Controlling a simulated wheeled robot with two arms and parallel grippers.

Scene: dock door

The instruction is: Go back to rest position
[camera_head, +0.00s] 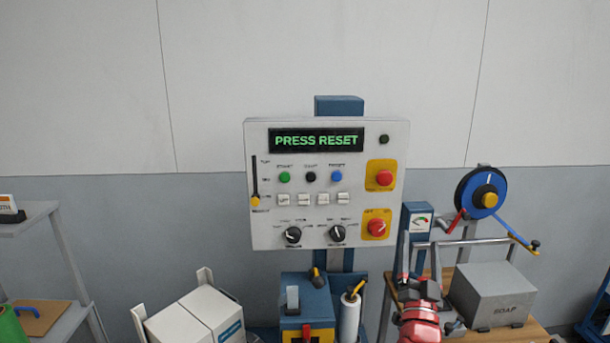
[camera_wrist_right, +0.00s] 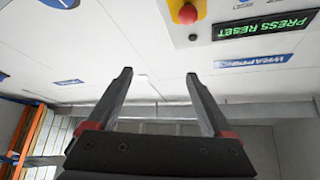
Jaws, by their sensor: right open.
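My right gripper (camera_head: 420,254) is at the lower right of the head view, at the end of a red arm link. Its fingers point up, and it is below and right of the control panel (camera_head: 262,222), apart from it. In the right wrist view the gripper (camera_wrist_right: 158,74) has its two dark fingers spread with nothing between them. The panel's display (camera_head: 316,140) reads PRESS RESET in green; it also shows in the right wrist view (camera_wrist_right: 264,25). My left gripper is out of view.
A wooden-topped bench with a grey SOAP box (camera_head: 492,293) and a blue reel (camera_head: 481,193) stands at right, close to my right gripper. White boxes (camera_head: 193,321) and a blue device (camera_head: 306,302) stand in front below the panel. A grey shelf (camera_head: 42,219) is at left.

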